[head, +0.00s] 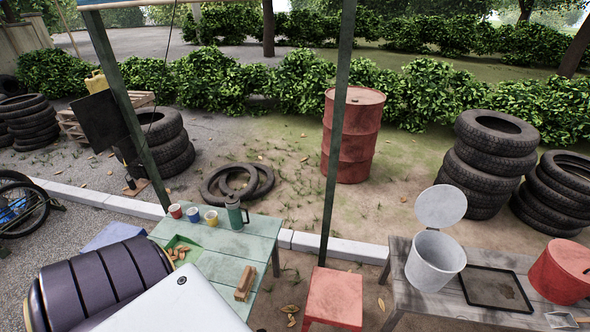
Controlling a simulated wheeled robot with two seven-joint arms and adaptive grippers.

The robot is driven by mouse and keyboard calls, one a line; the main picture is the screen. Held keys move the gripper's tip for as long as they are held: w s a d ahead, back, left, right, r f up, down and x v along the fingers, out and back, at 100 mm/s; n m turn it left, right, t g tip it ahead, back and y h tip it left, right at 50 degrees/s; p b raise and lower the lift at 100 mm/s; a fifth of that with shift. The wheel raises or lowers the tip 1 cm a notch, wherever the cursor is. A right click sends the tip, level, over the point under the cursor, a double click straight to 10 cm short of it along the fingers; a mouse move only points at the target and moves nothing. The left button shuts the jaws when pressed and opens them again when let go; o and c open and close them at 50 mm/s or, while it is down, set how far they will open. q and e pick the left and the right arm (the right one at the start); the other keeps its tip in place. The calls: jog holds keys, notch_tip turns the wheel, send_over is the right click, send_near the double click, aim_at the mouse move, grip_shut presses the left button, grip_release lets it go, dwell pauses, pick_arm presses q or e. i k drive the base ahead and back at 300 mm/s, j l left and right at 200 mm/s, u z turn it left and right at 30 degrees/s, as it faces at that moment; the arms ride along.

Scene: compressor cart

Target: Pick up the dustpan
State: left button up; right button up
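A small flat grey metal pan with a pale wooden handle (561,320) lies at the right end of the grey wooden bench, at the bottom right edge of the head view. It looks like the dustpan, but it is small and partly cut off, so I cannot be sure. It lies just in front of the red pot. Neither of my grippers shows in this view, so their state and distance from the pan are hidden.
The grey bench (408,300) also bears a white lidded bucket (434,262), a black-rimmed tray (495,289) and the red pot (562,272). A red stool (334,296) stands left of it. A green table (225,243) holds cups and a jug. A post (338,130) rises between.

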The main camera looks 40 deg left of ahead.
aim_at(193, 254)
jog(key=u, duration=2.65)
